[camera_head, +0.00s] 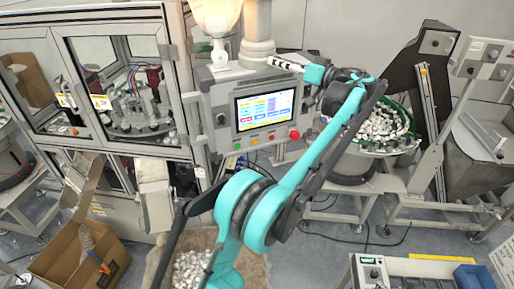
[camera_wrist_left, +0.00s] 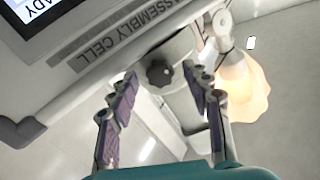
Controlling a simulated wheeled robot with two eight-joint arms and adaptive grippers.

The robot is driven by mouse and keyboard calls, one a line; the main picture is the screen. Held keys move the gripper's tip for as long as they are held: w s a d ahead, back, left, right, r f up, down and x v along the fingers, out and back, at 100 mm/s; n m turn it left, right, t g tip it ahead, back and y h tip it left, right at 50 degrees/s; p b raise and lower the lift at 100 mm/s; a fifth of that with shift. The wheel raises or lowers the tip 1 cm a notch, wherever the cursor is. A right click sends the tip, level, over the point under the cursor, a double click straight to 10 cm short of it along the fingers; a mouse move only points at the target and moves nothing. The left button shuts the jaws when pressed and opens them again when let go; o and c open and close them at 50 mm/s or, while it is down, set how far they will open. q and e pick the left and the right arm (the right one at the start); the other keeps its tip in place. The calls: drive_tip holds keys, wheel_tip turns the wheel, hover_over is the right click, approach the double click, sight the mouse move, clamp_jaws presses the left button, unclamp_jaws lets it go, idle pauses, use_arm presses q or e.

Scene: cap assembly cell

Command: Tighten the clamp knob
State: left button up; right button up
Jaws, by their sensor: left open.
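The clamp knob (camera_wrist_left: 158,73) is a small dark lobed knob on a pale grey round mount, near the middle of the left wrist view. My left gripper (camera_wrist_left: 160,78) is open, with one purple-padded finger on each side of the knob in the picture. I see a gap between each finger and the knob, and nothing is held. In the head view my left gripper (camera_head: 284,64) is at the top edge of the control panel, and I cannot make out the knob there. My right gripper is not in view.
The control panel's lit screen (camera_head: 265,109) is just below the gripper. A glowing lamp (camera_wrist_left: 243,88) stands close beside the mount. A glazed machine cabinet (camera_head: 115,85) is at left, a bowl of white caps (camera_head: 378,135) at right, and an open cardboard box (camera_head: 80,262) at lower left.

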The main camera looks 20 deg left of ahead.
use_arm(q)
drive_tip(key=s+d+n+b, duration=0.3)
drive_tip(key=d+n, duration=0.2)
drive_tip(key=d, duration=0.3)
drive_tip(key=s+a+f+n+g+h, duration=0.1)
drive_tip(key=s+a+f+g+h, duration=0.5)
drive_tip(key=s+a+f, duration=0.55)
drive_tip(key=s+d+f+n+h, duration=0.2)
drive_tip(key=s+d+f+h, duration=0.3)
drive_tip(key=s+f+h, duration=0.3)
drive_tip(key=s+h+p, duration=0.1)
drive_tip(key=s+h, duration=0.2)
drive_tip(key=h, duration=0.1)
